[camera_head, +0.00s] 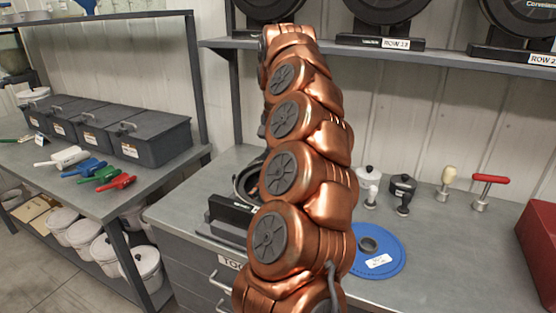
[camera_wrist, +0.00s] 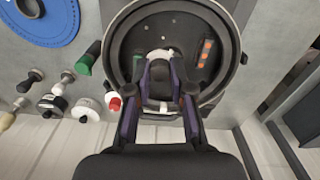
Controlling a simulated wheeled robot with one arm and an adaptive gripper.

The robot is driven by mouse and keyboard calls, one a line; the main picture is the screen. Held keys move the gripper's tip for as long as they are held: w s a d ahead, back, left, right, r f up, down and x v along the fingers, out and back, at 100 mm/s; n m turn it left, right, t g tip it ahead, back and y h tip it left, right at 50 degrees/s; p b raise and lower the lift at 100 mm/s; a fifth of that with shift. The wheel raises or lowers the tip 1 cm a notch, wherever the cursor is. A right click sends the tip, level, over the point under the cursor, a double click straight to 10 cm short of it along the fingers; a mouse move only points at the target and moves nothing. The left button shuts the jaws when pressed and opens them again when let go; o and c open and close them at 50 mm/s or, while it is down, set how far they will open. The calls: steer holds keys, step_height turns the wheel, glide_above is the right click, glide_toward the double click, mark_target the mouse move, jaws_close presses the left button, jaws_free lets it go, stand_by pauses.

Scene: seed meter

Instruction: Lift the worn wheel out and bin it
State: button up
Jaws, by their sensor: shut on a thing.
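The seed meter is an open, round black housing (camera_wrist: 128,30) in the wrist view; its dark rim (camera_head: 246,182) shows partly behind my arm in the head view. In the head view my copper arm hides the gripper.
Several knobbed tools, including a red T-handled one (camera_head: 489,181), stand right of my arm. A red box (camera_head: 541,240) is at the right edge. Dark lidded boxes (camera_head: 150,137) and coloured scoops (camera_head: 84,167) are on the left bench. A shelf (camera_head: 450,58) runs above the bench.

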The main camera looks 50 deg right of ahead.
steer(key=shift+r+p, duration=0.7)
steer(key=shift+r, duration=0.7)
